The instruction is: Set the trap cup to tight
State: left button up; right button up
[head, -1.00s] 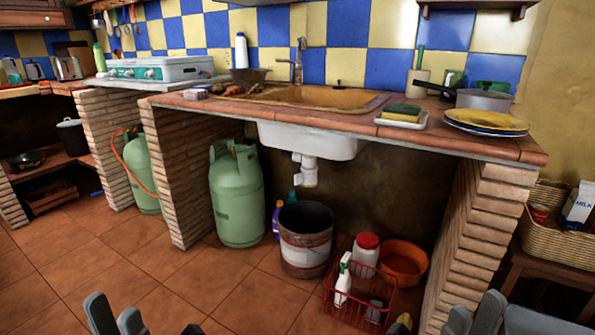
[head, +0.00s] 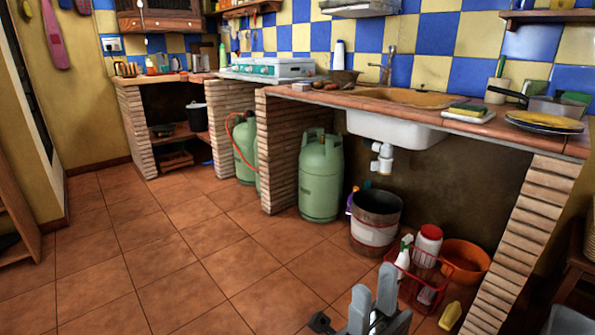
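The trap cup (head: 382,165) is the small white lower part of the drain trap under the sink (head: 398,130). It hangs in the open bay below the counter, above the bucket. It is too small to tell how tightly it sits. My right gripper (head: 373,292) is at the bottom of the head view, low and well in front of the trap. Its grey fingers stand apart, with nothing seen held between them, and it does not touch the trap. My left gripper is not in view.
A bucket (head: 374,234), a red wire basket (head: 418,288) with bottles, an orange bowl (head: 463,262) and a yellow object (head: 450,315) stand below the sink. A green gas cylinder (head: 320,180) and brick piers (head: 525,225) flank the bay. The tiled floor at left is clear.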

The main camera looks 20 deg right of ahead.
aim_at(383, 166)
jog(key=u, duration=0.3)
jog(key=k, duration=0.45)
jog(key=z, duration=0.05)
jog(key=i, duration=1.7)
jog(key=z, duration=1.25)
jog(key=i, duration=1)
jog(key=z, duration=1.55)
jog(key=i, duration=0.4)
jog(key=z, duration=0.35)
